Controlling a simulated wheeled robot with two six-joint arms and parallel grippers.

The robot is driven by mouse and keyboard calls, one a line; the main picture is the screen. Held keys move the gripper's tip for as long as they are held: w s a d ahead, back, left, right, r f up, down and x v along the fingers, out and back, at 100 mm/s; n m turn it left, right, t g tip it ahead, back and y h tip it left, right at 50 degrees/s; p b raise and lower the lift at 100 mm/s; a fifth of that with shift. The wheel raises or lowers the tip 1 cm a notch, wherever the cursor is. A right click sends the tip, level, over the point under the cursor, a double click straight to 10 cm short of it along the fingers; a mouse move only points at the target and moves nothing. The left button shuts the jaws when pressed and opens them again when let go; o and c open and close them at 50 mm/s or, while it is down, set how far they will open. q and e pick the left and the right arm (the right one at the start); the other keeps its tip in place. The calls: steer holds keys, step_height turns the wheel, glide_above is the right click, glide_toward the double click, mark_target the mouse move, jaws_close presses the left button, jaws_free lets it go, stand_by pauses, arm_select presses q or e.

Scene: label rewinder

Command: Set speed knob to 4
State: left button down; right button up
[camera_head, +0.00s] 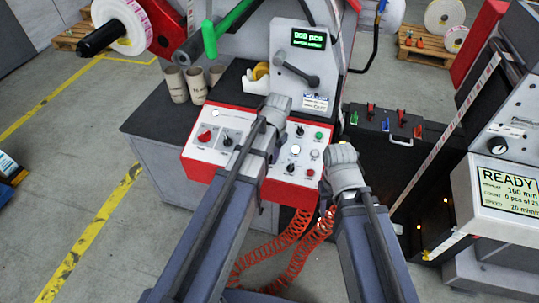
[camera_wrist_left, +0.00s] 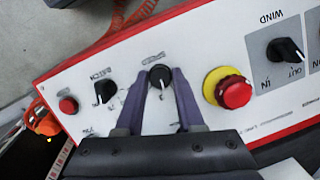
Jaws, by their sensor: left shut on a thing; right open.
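The speed knob (camera_wrist_left: 160,76) is a small round black knob on the white control panel (camera_wrist_left: 130,75), which appears upside down in the left wrist view. My left gripper (camera_wrist_left: 161,80) is shut on it, with one dark finger at each side. The small scale print around the knob is partly covered by the fingers, and I cannot read its setting. In the head view my left gripper (camera_head: 276,106) is over the red-edged panel, and my arm hides the knob. My right gripper (camera_head: 343,162) is open and empty, just right of the panel.
Near the knob are a red emergency button (camera_wrist_left: 235,92) on a yellow ring, a WIND switch (camera_wrist_left: 287,50), another black knob (camera_wrist_left: 105,91) and a red button (camera_wrist_left: 68,105). Cardboard cores (camera_head: 174,84) stand left. A dark case (camera_head: 385,145) is at right. Red coiled hoses (camera_head: 290,240) hang below.

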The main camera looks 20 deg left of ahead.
arm_select(q)
steer(key=m, duration=0.2)
steer(key=m+t+y, duration=0.1)
steer(key=m, duration=0.2)
steer(key=shift+s+d+b, duration=0.1)
steer(key=shift+s+b, duration=0.1)
steer(key=shift+b, duration=0.1)
steer(key=m+t, duration=0.1)
steer(key=m, duration=0.4)
steer(key=shift+f+m+y+b, duration=0.1)
steer(key=shift+m+y+b, duration=0.2)
steer(key=shift+m+y, duration=0.1)
steer(key=c, duration=0.5)
jaws_free()
steer(key=shift+c, duration=0.2)
steer(key=p+v, duration=0.7)
steer(key=v, duration=0.1)
